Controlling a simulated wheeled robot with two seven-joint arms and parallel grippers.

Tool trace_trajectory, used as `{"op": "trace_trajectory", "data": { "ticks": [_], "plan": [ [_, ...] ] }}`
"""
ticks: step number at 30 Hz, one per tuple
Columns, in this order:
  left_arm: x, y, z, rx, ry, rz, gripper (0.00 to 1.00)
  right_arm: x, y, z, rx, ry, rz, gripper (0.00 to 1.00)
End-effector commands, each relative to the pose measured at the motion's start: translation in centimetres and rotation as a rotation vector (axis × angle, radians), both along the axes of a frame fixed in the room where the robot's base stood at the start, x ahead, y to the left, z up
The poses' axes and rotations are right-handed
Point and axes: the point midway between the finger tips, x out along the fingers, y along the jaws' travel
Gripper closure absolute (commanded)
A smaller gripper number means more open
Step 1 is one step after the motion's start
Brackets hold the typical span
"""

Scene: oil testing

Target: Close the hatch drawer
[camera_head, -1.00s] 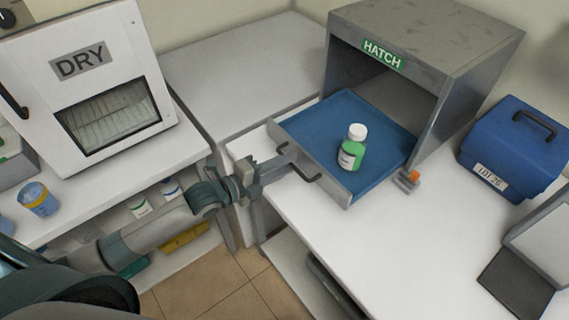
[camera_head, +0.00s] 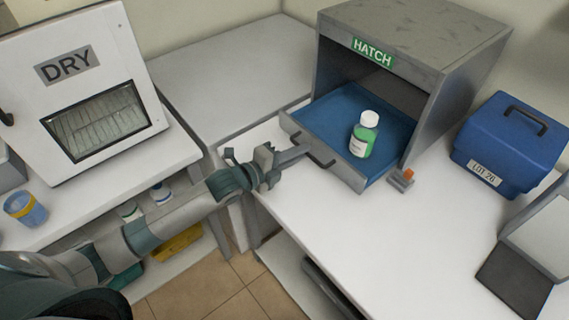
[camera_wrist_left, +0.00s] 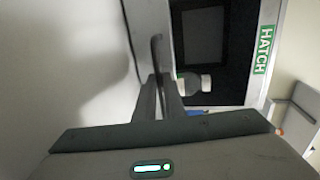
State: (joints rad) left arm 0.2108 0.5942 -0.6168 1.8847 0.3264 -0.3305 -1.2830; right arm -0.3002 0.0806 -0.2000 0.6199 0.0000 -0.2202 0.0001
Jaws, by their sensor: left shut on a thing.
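The hatch (camera_head: 430,50) is a grey metal box with a green HATCH label on the white table. Its drawer (camera_head: 325,110), with a blue floor, sticks partly out of the front. My left gripper (camera_head: 303,150) is shut on the dark drawer handle (camera_head: 322,160) at the drawer's front. The handle runs between the fingers in the left wrist view (camera_wrist_left: 157,60). My right gripper is not in view.
A blue case labelled LOT 26 (camera_head: 505,145) stands right of the hatch. A small device with an orange button (camera_head: 403,178) sits by the hatch's front corner. A white DRY oven (camera_head: 85,90) is at the left.

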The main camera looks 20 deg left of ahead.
Motion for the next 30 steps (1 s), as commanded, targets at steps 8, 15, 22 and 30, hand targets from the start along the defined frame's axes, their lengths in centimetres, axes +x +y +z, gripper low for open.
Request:
{"op": "trace_trajectory", "data": {
  "ticks": [8,15,22,30],
  "plan": [
    [6.3,-4.1,-0.1,0.0,-0.006,0.0,1.0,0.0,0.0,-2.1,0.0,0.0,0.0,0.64],
    [10.1,-6.7,-0.1,0.001,-0.003,0.001,1.0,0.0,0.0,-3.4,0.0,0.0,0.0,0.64],
    [11.6,-7.8,0.0,0.0,0.0,0.001,1.0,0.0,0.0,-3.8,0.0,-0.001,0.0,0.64],
    [11.9,-7.9,0.1,-0.001,-0.002,0.002,1.0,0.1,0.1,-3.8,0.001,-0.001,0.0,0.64]
  ]
}}
